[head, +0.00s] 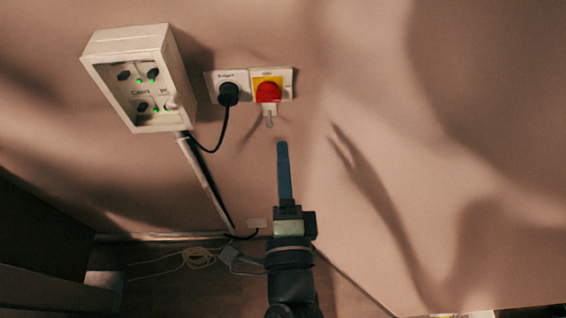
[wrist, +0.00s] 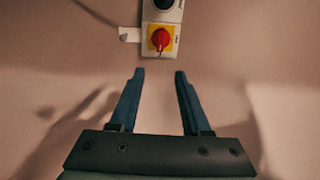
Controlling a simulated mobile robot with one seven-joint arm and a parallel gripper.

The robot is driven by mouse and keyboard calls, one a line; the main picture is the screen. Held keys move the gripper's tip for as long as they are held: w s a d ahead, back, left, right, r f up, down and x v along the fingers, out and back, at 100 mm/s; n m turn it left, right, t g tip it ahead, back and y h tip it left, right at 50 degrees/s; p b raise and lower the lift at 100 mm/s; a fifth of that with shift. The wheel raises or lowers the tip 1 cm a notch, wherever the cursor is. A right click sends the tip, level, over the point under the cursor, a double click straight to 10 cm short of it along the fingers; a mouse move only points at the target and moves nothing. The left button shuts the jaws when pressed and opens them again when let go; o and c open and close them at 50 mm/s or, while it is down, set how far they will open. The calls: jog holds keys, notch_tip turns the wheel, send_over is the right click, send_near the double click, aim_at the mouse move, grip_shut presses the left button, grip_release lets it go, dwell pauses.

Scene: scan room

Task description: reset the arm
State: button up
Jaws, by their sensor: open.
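My gripper (wrist: 159,75) is open and empty, with its two blue fingers apart in the wrist view. In the head view my gripper (head: 283,146) is seen edge-on, pointing up in the picture, below the red rotary switch (head: 268,92) on its yellow plate. The red switch also shows in the wrist view (wrist: 160,39), just beyond the fingertips and between them. I see no contact between the fingers and the switch.
A white control box (head: 133,80) with green lights is on the wall at the left. A black plug (head: 228,94) sits in a socket beside the switch, its cable hanging down. Coiled cables (head: 200,257) lie on the floor. The wall at the right is bare.

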dwell(0.4)
jog(key=w+a+r+n+t+y, duration=0.1)
jog(key=w+r+n+t, duration=0.15)
jog(key=r+n, duration=0.65)
jog(key=w+a+r+n+t+y, duration=0.15)
jog(key=w+r, duration=0.25)
jog(key=r, duration=1.1)
jog(key=s+r+n+t+h, duration=0.1)
jog(key=s+r+n, duration=0.3)
jog(key=r, duration=0.7)
jog(key=s+r+n+t+h, duration=0.1)
jog(key=s+r+n+t, duration=0.2)
jog(key=r, duration=0.9)
jog(key=shift+s+d+n+t, duration=0.4)
jog(key=shift+s+t, duration=0.1)
jog(key=shift+t, duration=0.2)
jog(key=shift+a+h, duration=0.1)
jog(key=shift+h, duration=0.15)
